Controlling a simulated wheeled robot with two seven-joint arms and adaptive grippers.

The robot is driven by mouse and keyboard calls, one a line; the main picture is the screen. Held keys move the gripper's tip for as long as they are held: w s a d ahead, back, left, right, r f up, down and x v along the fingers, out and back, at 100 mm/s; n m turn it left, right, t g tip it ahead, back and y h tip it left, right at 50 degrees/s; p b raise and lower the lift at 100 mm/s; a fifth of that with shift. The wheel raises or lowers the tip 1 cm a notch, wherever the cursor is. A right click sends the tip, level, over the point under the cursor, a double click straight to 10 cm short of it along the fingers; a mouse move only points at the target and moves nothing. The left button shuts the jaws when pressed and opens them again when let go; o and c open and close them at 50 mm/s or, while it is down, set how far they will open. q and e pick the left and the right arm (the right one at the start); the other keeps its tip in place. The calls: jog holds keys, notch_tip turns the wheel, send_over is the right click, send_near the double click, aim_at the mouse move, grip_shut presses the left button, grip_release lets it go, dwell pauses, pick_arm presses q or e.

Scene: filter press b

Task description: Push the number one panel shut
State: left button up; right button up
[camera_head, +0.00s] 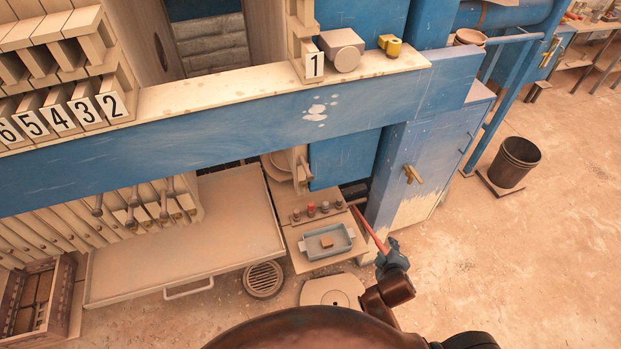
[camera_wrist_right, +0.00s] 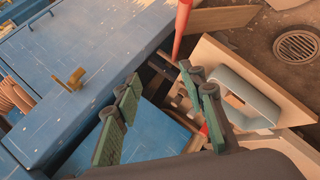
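The number one panel (camera_head: 313,66) is a cream plate with a black "1" on its top block. It stands upright on the blue rail at the right end, beside a grey rounded block (camera_head: 342,48). A wide gap separates it from the number two panel (camera_head: 114,104) and the other numbered panels at the left. My right gripper (camera_head: 386,252) is low in front of the press, well below and right of the number one panel, beside a red bar (camera_head: 371,231). In the right wrist view its green-padded fingers (camera_wrist_right: 163,112) are apart. My left gripper is not in view.
The blue rail (camera_head: 240,120) crosses above a cream tray (camera_head: 190,245) and a shelf with a small blue tray (camera_head: 326,243). A blue cabinet (camera_head: 425,165) stands beside my right gripper. A dark bucket (camera_head: 515,162) stands farther right.

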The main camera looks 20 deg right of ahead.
jog(key=w+a+r+n+t, duration=0.2)
jog(key=w+r+n+t, duration=0.1)
jog(key=w+r+n, duration=0.3)
jog(key=n+t+y, duration=0.5)
jog(key=n+t, duration=0.1)
jog(key=n, duration=1.1)
send_near(311, 180)
jog(key=w, duration=0.9)
jog(key=shift+w+a+f, duration=0.15)
jog(key=shift+w+a, duration=0.05)
jog(key=shift+w, duration=0.65)
grip_shut()
